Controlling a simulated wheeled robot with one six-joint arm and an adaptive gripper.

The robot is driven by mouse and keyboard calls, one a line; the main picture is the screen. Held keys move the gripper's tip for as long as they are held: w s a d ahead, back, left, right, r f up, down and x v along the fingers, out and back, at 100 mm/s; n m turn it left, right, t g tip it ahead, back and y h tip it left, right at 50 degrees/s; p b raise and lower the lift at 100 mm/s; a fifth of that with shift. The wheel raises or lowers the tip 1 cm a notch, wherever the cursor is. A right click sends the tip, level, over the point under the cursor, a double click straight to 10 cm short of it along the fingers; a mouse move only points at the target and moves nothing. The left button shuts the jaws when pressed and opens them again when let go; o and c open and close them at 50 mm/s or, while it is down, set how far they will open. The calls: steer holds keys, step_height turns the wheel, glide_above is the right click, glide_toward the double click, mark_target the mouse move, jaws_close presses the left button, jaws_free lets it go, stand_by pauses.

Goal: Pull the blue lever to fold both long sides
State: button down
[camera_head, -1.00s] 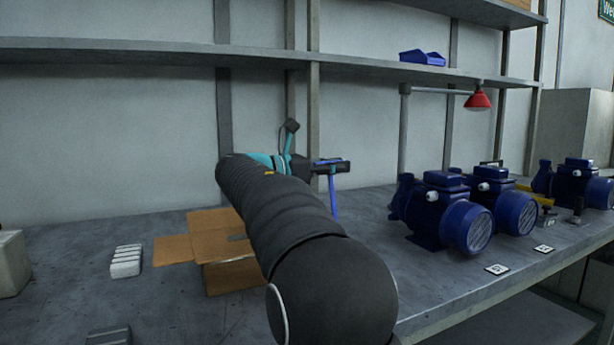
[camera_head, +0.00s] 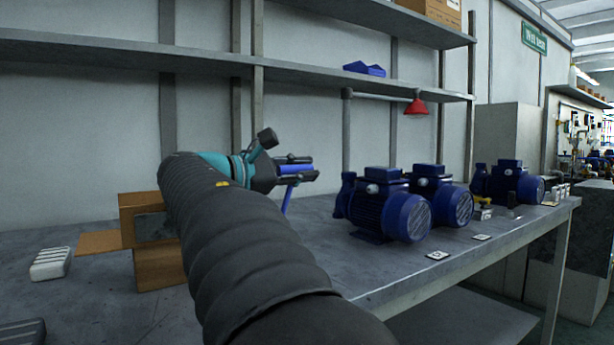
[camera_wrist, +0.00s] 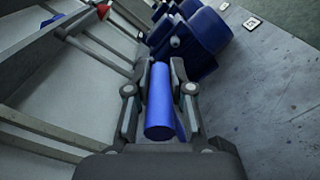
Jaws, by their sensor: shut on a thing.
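The blue lever has a handle (camera_wrist: 159,102) that lies between my fingers in the wrist view; my gripper (camera_wrist: 160,85) is shut on it. In the head view my gripper (camera_head: 298,171) is right of the box, above the bench, with the blue handle (camera_head: 295,159) along its jaws. The lever's thin blue bar (camera_head: 287,199) slants down below it; its base is hidden by my arm. The open cardboard box (camera_head: 158,269) stands left of my arm. One flap (camera_head: 98,243) sticks out left; a brown panel (camera_head: 127,218) stands upright. My arm hides the box's right part.
Blue pumps (camera_head: 383,207) stand on the bench (camera_head: 320,260) to the right, close to my gripper. A red lamp (camera_head: 416,106) hangs above them. A pale ribbed block (camera_head: 50,264) lies left of the box. Shelves (camera_head: 110,53) run along the wall behind.

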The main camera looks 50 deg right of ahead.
steer(key=shift+s+a+f, duration=0.1)
steer(key=shift+s+f, duration=0.4)
steer(key=c, duration=1)
jaws_free()
